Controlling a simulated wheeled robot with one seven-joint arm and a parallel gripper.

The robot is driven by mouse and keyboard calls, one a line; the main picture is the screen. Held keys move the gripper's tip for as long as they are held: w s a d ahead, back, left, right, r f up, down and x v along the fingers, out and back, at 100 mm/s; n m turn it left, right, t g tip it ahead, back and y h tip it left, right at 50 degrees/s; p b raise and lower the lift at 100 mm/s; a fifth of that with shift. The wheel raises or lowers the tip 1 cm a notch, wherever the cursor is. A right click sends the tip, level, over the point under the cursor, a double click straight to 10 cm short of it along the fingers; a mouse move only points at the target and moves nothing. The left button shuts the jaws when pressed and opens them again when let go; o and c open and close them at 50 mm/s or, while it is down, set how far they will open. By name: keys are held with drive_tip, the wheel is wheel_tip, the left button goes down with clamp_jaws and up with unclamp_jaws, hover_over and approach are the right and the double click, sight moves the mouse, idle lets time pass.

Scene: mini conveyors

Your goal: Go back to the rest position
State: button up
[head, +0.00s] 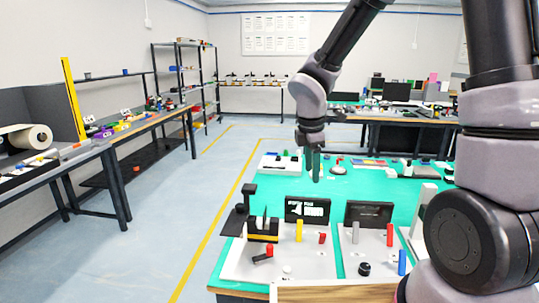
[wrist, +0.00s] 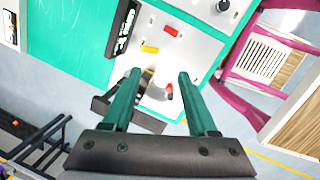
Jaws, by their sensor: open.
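My gripper (head: 316,168) hangs from the arm above the green table (head: 345,185) in the head view, pointing down. In the wrist view its two green fingers (wrist: 160,75) are spread apart with nothing held between them. Below lies a white board (head: 240,262) with a yellow cylinder (head: 299,230), a red piece (head: 322,238) and a red piece with a dark end (head: 263,254). The gripper is clear of these pieces. The board also shows in the wrist view (wrist: 192,52).
Black panels (head: 307,210) stand behind the boards. A magenta frame (wrist: 232,82) is at the right in the wrist view. Floor at left is free.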

drive_tip(key=s+d+r+m+t+y, duration=0.1)
drive_tip(key=s+d+r+m+t, duration=0.1)
drive_tip(key=s+d+r+m, duration=0.4)
drive_tip(key=s+d+r+m+t+y, duration=0.2)
drive_tip(key=s+d+r+m, duration=0.5)
drive_tip(key=r+m, duration=0.9)
drive_tip(key=shift+s+m+t, duration=0.3)
drive_tip(key=shift+m+t, duration=0.2)
drive_tip(key=shift+m, duration=0.7)
